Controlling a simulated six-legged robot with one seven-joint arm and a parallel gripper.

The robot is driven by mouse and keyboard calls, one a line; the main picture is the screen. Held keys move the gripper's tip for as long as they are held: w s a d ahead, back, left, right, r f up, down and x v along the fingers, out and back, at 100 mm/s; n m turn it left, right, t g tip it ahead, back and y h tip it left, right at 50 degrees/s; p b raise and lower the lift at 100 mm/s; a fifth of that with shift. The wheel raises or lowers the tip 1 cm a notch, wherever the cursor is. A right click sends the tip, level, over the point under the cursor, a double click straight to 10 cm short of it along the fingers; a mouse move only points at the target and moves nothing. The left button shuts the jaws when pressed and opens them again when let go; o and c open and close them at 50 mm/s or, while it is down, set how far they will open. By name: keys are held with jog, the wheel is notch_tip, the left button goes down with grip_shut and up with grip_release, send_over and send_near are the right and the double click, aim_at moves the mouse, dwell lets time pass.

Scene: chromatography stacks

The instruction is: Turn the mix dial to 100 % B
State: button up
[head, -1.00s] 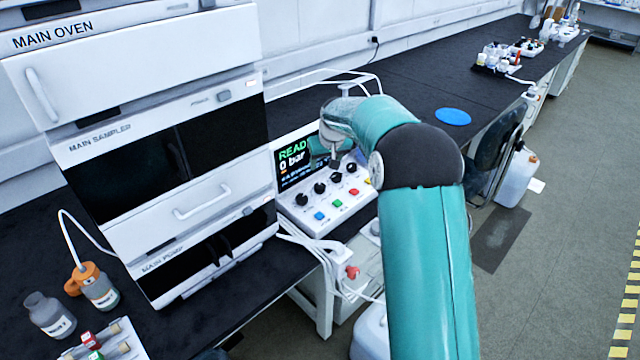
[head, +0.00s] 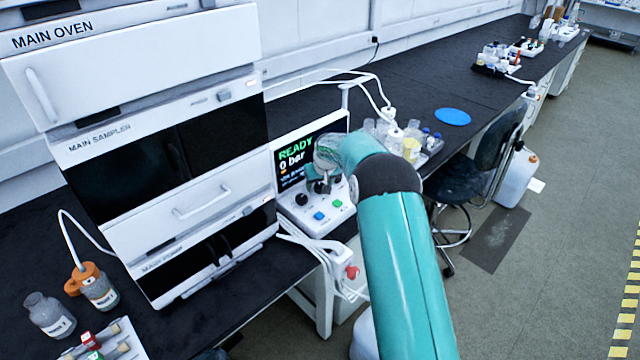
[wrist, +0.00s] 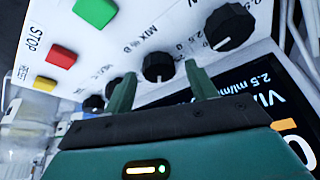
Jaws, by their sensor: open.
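The mix dial (wrist: 158,67) is a round black knob on the white control panel (wrist: 110,50), beside the label "MIX % B". In the wrist view it sits between the tips of my open gripper (wrist: 160,74), with a gap on both sides. A small white mark shows on the knob's lower side in the picture; the percentage it points to cannot be read. In the head view my gripper (head: 324,186) is in front of the control panel (head: 312,228) and hides the mix dial there.
Another black knob (wrist: 230,27) is close to the right finger. Green (wrist: 95,11), red (wrist: 62,57) and yellow buttons lie left. The display (head: 296,155) reads READY, 0 bar. The instrument stack (head: 170,150) stands left; a tray of bottles (head: 425,150) is behind the arm.

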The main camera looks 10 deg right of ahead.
jog(key=shift+c, duration=0.3)
jog(key=c, duration=0.9)
jog(key=shift+c, duration=0.2)
jog(key=shift+m, duration=0.4)
jog(key=m, duration=0.1)
jog(key=m+h, duration=0.1)
jog(key=m, duration=0.1)
jog(key=shift+a+f+m+h, duration=0.1)
jog(key=shift+a+m+h, duration=0.05)
jog(key=shift+m+h, duration=0.15)
jog(key=shift+m+g+h, duration=0.4)
jog(key=shift+m+h, duration=0.2)
jog(key=shift+m, duration=1.1)
jog(key=o, duration=1)
